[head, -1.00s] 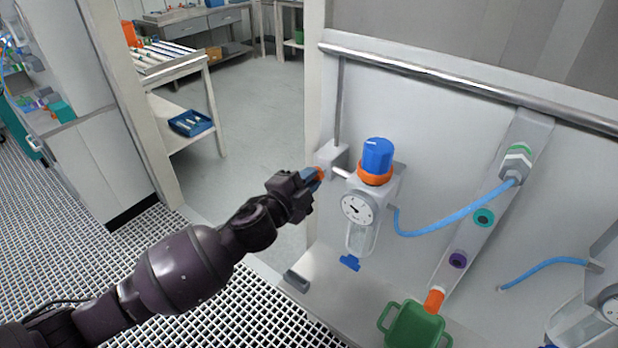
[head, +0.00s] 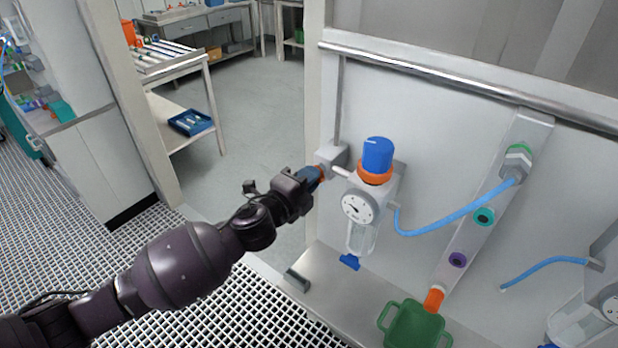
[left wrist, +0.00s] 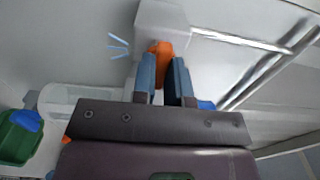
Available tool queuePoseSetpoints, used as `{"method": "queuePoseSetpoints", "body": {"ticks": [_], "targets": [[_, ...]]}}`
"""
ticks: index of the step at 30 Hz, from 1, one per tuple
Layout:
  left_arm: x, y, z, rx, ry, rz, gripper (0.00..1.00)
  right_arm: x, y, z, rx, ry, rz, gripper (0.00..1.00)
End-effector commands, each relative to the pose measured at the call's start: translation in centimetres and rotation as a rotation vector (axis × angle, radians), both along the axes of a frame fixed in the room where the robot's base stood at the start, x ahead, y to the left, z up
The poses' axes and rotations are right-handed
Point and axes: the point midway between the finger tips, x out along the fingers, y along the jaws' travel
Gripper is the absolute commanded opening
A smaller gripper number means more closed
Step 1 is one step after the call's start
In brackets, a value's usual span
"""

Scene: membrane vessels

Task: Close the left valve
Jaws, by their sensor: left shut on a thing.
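The left valve is a pale grey block (head: 332,155) on the panel, left of the gauge unit, with a small orange handle (head: 322,172) facing my arm. My left gripper (head: 317,174) reaches it from the left, its blue fingers at the handle. In the left wrist view, the orange handle (left wrist: 160,50) stands between the two blue fingers (left wrist: 164,66), which are shut on it, with the grey block (left wrist: 160,22) just beyond. The fingers hide part of the handle. My right gripper is not in view.
Right of the valve is a regulator with a blue knob (head: 377,155), orange ring and dial gauge (head: 360,207). A blue hose (head: 445,221) runs from it to a slanted manifold (head: 470,235). A green container (head: 415,328) stands below. Open floor lies left of the panel.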

Motion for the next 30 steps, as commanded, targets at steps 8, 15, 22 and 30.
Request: {"method": "queuePoseSetpoints", "body": {"ticks": [8, 15, 22, 30], "targets": [[0.0, 0.0, 0.0, 0.003, -0.002, 0.0, 0.2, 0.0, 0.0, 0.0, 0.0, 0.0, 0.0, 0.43], [0.0, 0.0, 0.0, 0.002, -0.001, 0.0, 0.39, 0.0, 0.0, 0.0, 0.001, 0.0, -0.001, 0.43], [-0.3, 0.2, 0.0, 0.001, -0.001, 0.0, 0.39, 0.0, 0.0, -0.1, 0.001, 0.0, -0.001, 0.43], [-3.2, 2.4, -0.2, 0.001, 0.001, 0.0, 0.39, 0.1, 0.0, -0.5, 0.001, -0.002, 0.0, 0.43]]}}
